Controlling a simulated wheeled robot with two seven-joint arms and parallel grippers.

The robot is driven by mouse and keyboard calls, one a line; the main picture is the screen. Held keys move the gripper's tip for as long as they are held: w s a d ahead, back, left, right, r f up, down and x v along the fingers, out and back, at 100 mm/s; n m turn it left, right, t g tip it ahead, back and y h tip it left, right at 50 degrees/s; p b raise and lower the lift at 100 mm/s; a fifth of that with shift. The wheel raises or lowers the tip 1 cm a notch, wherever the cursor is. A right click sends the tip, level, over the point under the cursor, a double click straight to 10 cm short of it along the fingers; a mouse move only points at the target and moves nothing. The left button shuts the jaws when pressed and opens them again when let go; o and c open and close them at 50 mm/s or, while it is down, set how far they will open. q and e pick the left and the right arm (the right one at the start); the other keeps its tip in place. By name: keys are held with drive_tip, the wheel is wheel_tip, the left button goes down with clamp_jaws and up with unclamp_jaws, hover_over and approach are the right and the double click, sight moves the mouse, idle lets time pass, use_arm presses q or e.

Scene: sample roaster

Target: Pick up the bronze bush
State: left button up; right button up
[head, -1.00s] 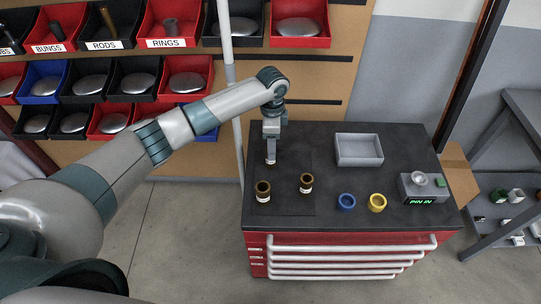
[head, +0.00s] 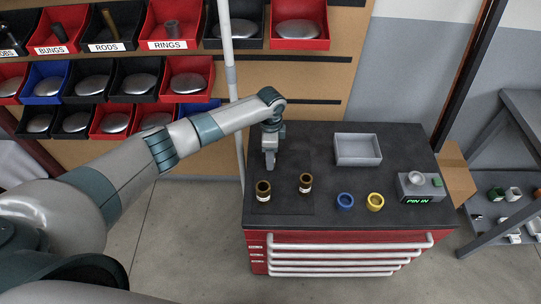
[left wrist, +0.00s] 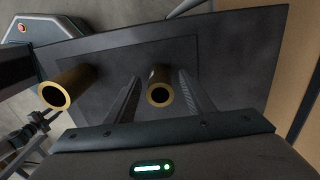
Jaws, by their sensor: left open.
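Two brown bronze-coloured bushes with pale labels stand on the dark mat of the bench: a left one (head: 263,190) and a right one (head: 305,183). A third bush (left wrist: 158,89) shows in the left wrist view, between my finger pads, with its hollow end facing the camera; in the head view my gripper hides it. My left gripper (head: 269,160) points down at the back left of the mat, open, with a gap on both sides of this bush. Another bush (left wrist: 66,88) lies outside the fingers, left in the wrist view. My right gripper is not in view.
On the bench stand a grey tray (head: 358,163), a blue ring (head: 345,200), a yellow ring (head: 376,201) and a grey device with a green "PIN IN" display (head: 418,199). A pale upright post (head: 231,75) rises behind the bench's left side. Bins fill the rack behind.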

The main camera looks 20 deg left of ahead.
use_arm(q)
drive_tip(key=shift+f, duration=0.3)
drive_tip(key=c, duration=1.2)
drive_tip(key=shift+w+r, duration=0.1)
clamp_jaws()
drive_tip(key=shift+r, duration=0.15)
